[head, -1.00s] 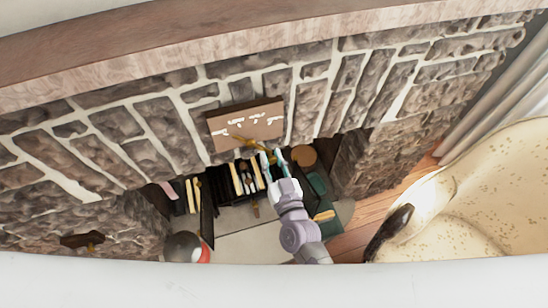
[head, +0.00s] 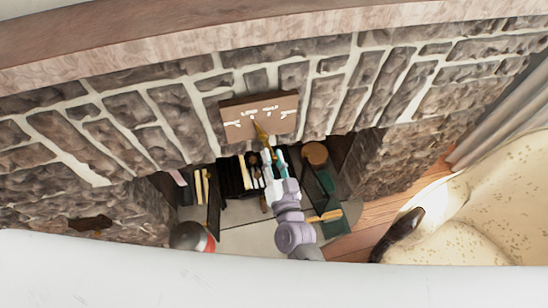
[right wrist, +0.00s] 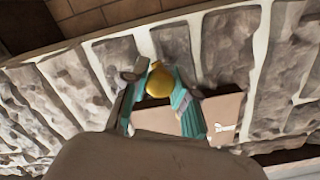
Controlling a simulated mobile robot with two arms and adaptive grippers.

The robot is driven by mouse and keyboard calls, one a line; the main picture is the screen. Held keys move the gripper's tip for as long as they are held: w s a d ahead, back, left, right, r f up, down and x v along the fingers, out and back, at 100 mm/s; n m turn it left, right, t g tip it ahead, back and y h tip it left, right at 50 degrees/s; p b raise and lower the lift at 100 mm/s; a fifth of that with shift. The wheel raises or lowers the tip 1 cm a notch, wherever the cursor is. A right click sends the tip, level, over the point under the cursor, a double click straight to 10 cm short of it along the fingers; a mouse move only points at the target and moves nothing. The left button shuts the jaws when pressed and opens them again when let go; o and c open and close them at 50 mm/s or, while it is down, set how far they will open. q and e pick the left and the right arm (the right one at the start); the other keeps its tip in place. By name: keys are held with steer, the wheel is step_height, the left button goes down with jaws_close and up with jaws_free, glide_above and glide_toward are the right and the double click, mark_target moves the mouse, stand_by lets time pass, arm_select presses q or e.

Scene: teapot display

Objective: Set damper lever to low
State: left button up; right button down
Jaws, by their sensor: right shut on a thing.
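The damper lever (head: 262,131) is a brass arm on a brown plate (head: 236,119) with white markings, fixed to the stone wall. The lever slants down and slightly right from the plate's middle. The markings are too small to read. My right gripper (head: 271,156) is at the lever's lower end. In the right wrist view, the teal fingers of my right gripper (right wrist: 160,103) are on either side of the lever's round brass knob (right wrist: 159,80), shut on it. The plate (right wrist: 165,119) shows behind the fingers. My left gripper is not in view.
Below the plate is a dark opening with upright yellow and dark items (head: 201,187). A round brown object (head: 314,153) is right of my gripper. A grey and red rounded object (head: 192,237) stands lower left. A cream speckled surface (head: 480,215) fills the right.

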steer(key=shift+w+r, duration=0.1)
steer(key=shift+r, duration=0.05)
steer(key=c, duration=0.9)
jaws_free()
steer(key=v, duration=1.2)
